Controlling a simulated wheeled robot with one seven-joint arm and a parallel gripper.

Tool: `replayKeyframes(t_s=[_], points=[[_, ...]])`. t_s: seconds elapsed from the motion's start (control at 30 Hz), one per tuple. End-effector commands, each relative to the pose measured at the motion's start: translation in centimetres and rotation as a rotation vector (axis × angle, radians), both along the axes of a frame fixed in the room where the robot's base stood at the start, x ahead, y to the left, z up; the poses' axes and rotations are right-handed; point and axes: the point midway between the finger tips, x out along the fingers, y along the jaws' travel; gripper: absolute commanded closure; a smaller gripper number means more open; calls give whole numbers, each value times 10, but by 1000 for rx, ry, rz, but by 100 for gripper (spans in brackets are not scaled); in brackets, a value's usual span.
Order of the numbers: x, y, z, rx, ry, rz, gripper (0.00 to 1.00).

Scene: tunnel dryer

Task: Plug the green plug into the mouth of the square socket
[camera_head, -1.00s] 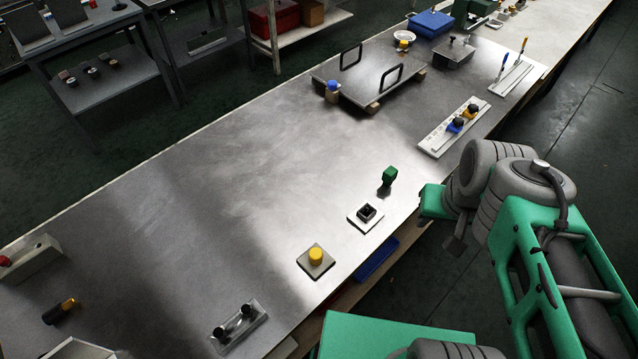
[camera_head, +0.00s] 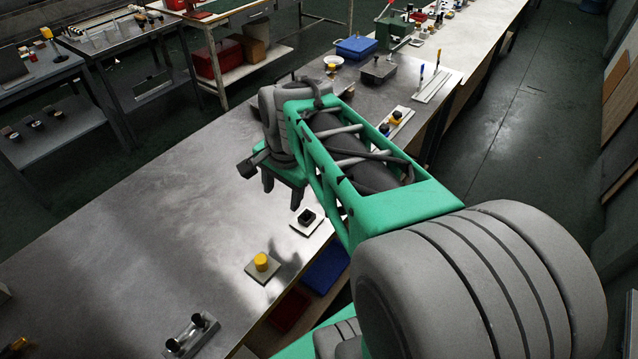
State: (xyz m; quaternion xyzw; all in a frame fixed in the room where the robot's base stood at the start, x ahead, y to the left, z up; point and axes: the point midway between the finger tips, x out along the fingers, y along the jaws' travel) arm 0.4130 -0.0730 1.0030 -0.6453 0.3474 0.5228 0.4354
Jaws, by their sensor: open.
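The square socket (camera_head: 306,217) is a small black block with an opening on top, on a white plate near the table's front edge. My arm partly covers the plate's right side. My gripper (camera_head: 282,199) hangs over the table with its two dark fingers pointing down, apart and empty, just up and left of the socket in the picture. The green plug cannot be made out now; my arm covers the area beyond the socket.
A yellow knob on a plate (camera_head: 261,263) stands nearer along the table's front edge. A blue bin (camera_head: 325,269) sits below the edge. The table's left part is clear.

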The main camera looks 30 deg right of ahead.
Motion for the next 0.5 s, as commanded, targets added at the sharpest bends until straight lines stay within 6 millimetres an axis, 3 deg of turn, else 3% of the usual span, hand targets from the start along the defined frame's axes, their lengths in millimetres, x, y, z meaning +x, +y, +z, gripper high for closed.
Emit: replayKeyframes(t_s=[0.1, 0.2, 0.3, 0.4, 0.5], points=[[24, -54, -3, 124, 43, -559, 45], [35, -97, -7, 211, 70, -992, 45], [39, -132, -12, 271, 92, -1318, 45], [40, -152, -15, 304, 102, -1509, 45], [42, -158, -22, 317, 107, -1580, 45]])
